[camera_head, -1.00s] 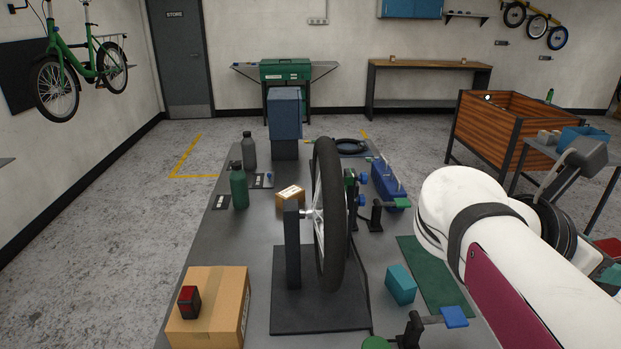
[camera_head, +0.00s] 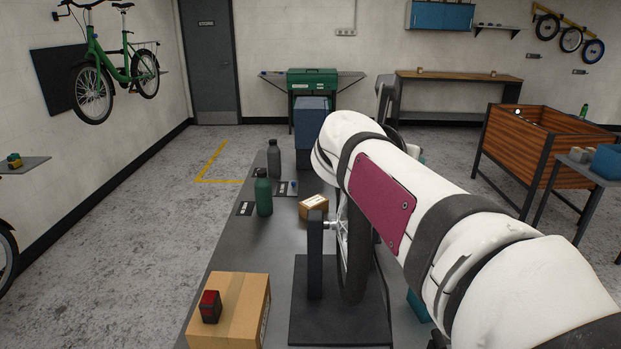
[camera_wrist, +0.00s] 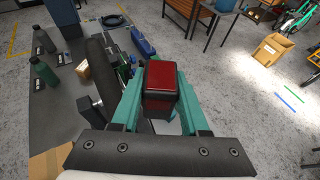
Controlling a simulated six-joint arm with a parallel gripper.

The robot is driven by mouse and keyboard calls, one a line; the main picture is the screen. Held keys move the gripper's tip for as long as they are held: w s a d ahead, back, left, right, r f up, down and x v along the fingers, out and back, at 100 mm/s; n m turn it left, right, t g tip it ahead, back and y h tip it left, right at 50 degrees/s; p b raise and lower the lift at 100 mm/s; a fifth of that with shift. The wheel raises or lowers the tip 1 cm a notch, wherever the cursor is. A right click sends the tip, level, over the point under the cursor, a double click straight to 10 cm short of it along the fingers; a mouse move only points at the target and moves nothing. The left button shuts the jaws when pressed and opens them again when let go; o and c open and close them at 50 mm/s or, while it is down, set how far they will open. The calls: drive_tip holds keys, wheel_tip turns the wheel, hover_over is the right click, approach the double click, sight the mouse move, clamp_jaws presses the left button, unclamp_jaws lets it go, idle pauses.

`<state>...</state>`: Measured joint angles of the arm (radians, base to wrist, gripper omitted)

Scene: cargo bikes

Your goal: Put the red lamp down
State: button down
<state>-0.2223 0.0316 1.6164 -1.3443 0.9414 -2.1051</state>
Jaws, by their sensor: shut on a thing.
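My gripper (camera_wrist: 162,92) shows in the wrist view with its teal fingers shut on a red lamp (camera_wrist: 164,76), which has a red lens and a dark housing. The lamp is held in the air, and the wheel (camera_wrist: 104,72) stands to its left in that view. In the head view my arm hides the gripper and the held lamp. A second red lamp (camera_head: 210,306) stands on a cardboard box (camera_head: 243,300) at the near left of the grey bench (camera_head: 235,262).
The wheel in its stand (camera_head: 315,260) is partly hidden behind my arm. A green bottle (camera_head: 263,194), a grey bottle (camera_head: 274,158) and a small carton (camera_head: 313,206) stand farther back. Bare bench shows left of the stand. A wooden planter box (camera_head: 530,145) stands on the floor at right.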

drive_tip(key=w+a+n+t+y, duration=0.1)
drive_tip(key=w+a+n+y, duration=0.25)
drive_tip(key=a, duration=0.65)
drive_tip(key=w+a+n+t+y, duration=0.1)
drive_tip(key=w+a+n+y, duration=0.25)
drive_tip(key=a, duration=0.65)
hover_over(244, 297)
drive_tip(key=shift+m, duration=0.4)
wheel_tip(244, 297, down, 32)
drive_tip(key=shift+d+f, duration=0.1)
drive_tip(key=shift+f, duration=2)
drive_tip(key=shift+f, duration=0.2)
drive_tip(key=c, duration=0.7)
unclamp_jaws()
